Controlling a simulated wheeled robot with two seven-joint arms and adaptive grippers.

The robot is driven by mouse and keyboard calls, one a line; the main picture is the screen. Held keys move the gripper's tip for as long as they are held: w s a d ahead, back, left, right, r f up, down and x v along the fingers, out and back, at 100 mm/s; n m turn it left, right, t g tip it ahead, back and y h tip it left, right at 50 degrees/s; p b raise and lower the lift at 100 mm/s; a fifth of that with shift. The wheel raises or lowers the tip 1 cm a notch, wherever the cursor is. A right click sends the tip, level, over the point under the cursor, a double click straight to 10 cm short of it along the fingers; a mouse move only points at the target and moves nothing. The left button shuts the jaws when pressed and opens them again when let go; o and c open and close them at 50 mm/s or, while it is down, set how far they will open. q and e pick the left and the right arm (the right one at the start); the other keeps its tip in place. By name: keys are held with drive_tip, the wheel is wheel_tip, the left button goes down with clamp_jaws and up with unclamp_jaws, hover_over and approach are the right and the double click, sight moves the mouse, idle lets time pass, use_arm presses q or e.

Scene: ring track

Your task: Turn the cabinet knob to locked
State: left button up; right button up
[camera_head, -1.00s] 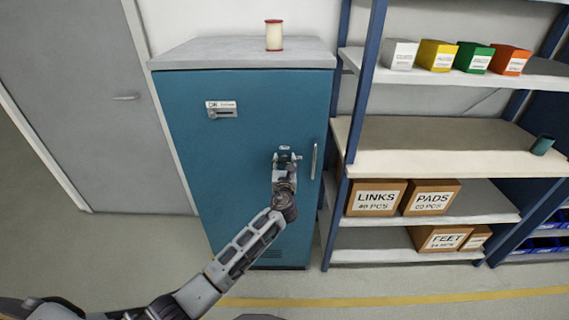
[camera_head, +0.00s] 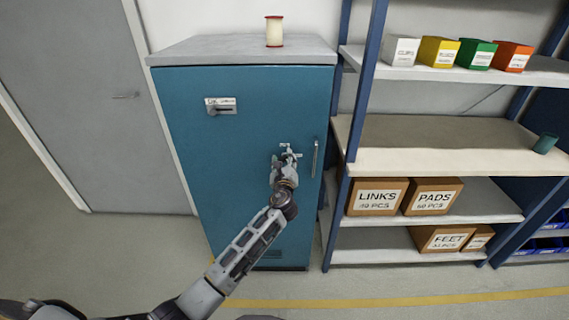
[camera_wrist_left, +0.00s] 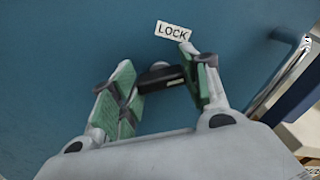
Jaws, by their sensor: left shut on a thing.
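The blue cabinet (camera_head: 235,190) stands ahead, its door facing me. My left gripper (camera_head: 289,152) is at the door, left of the long vertical handle (camera_head: 315,158). In the left wrist view, the gripper's green-padded fingers (camera_wrist_left: 161,88) are shut on the black knob (camera_wrist_left: 158,76), which spans the gap between them. A white LOCK label (camera_wrist_left: 173,30) is on the door just beyond the right finger. In the head view the gripper mostly hides the knob, and I cannot read its setting. My right gripper is not in view.
A red-and-white spool (camera_head: 274,31) stands on the cabinet top. A slotted label plate (camera_head: 221,106) is at the door's upper left. Shelves (camera_head: 440,146) with boxes stand close on the right. A grey door (camera_head: 95,120) is on the left. The floor before the cabinet is open.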

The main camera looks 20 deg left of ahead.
use_arm(q)
drive_tip(key=n+b, duration=0.1)
drive_tip(key=n, duration=0.2)
drive_tip(key=n+b, duration=0.2)
drive_tip(key=n, duration=0.1)
drive_tip(key=n+b, duration=0.1)
drive_tip(key=n, duration=0.2)
drive_tip(key=shift+a+f+b, duration=0.1)
drive_tip(key=shift+f+b, duration=0.15)
drive_tip(key=shift+b, duration=0.05)
drive_tip(key=shift+n+b, duration=0.65)
drive_tip(key=shift+n, duration=0.75)
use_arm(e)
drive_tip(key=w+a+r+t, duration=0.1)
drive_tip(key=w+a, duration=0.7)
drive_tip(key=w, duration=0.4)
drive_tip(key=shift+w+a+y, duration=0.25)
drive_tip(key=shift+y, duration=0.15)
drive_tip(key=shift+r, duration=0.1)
use_arm(q)
drive_tip(key=o, duration=1)
drive_tip(key=shift+r, duration=0.1)
drive_tip(key=shift+v, duration=6.1)
drive_tip(key=shift+a, duration=0.1)
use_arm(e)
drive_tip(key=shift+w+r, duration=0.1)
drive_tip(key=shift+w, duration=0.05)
